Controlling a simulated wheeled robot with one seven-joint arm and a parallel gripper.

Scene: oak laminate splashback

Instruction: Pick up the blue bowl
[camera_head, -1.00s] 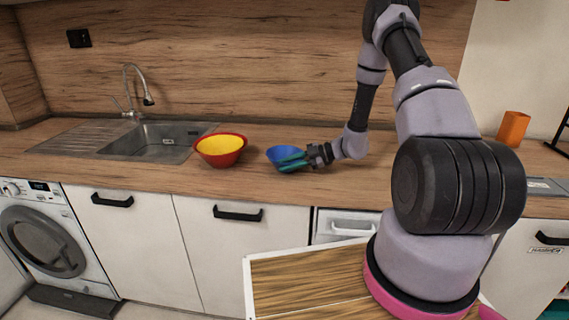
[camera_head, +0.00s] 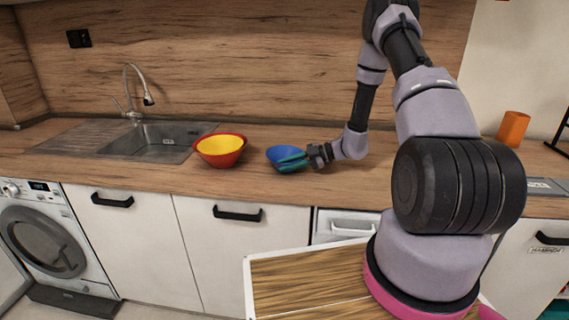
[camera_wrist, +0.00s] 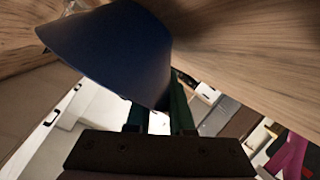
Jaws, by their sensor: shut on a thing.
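The blue bowl (camera_head: 284,152) is at the counter's front part in the head view, right of the red and yellow bowls. My gripper (camera_head: 291,161) reaches it from the right, with its teal fingers at the bowl's near right side. In the wrist view the bowl (camera_wrist: 115,50) is large and dark blue, and its lower edge lies at my fingers (camera_wrist: 160,115). My gripper is shut on the bowl's rim. The bowl looks to be at or just above the counter; I cannot tell whether it touches.
A red bowl (camera_head: 221,159) with a yellow bowl (camera_head: 220,144) in it stands just left of the blue bowl. A sink (camera_head: 150,140) with a faucet (camera_head: 133,90) is farther left. An orange container (camera_head: 513,128) stands far right. The wooden splashback (camera_head: 250,60) rises behind the counter.

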